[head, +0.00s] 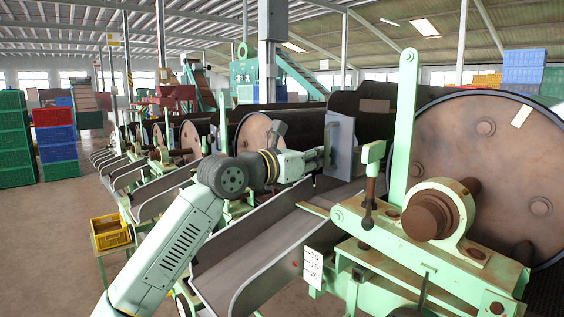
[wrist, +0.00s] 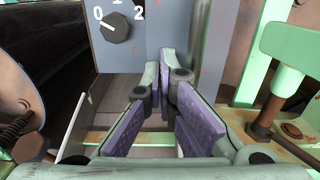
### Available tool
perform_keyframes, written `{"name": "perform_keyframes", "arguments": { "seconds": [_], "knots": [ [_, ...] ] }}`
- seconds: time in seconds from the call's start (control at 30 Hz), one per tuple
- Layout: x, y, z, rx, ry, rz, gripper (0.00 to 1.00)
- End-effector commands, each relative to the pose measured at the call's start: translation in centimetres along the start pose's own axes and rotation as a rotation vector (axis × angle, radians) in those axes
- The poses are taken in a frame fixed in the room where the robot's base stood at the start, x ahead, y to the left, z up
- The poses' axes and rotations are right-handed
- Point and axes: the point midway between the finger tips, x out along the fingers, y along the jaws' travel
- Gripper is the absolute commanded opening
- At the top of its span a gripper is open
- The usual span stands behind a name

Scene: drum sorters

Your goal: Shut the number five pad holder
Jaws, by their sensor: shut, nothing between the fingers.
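No number five shows in either view, and I cannot tell which part is the pad holder. My gripper (head: 326,155) is shut and empty, its fingertips close to a grey upright panel (head: 341,140) above the sloping chute. In the wrist view my gripper (wrist: 163,88) has its purple-lined fingers together at the tips. The grey panel (wrist: 165,25) stands just beyond them there, with a black dial (wrist: 117,27) marked 0, 1 and 2. I cannot tell whether the fingertips touch the panel.
A large drum (head: 470,140) and a green frame with a tall bar (head: 404,130) stand on the right. A grey chute (head: 265,250) slopes below my arm. A yellow crate (head: 110,232) and stacked crates (head: 55,135) are at left. Floor there is clear.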

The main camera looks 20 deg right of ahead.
Motion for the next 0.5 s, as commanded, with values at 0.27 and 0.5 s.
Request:
{"name": "perform_keyframes", "arguments": {
  "seconds": [0.27,0.5],
  "knots": [
    [8.0,-0.1,0.3,-0.001,0.000,-0.002,0.00],
    [11.6,0.0,0.2,-0.002,0.000,0.000,0.00]
  ]
}}
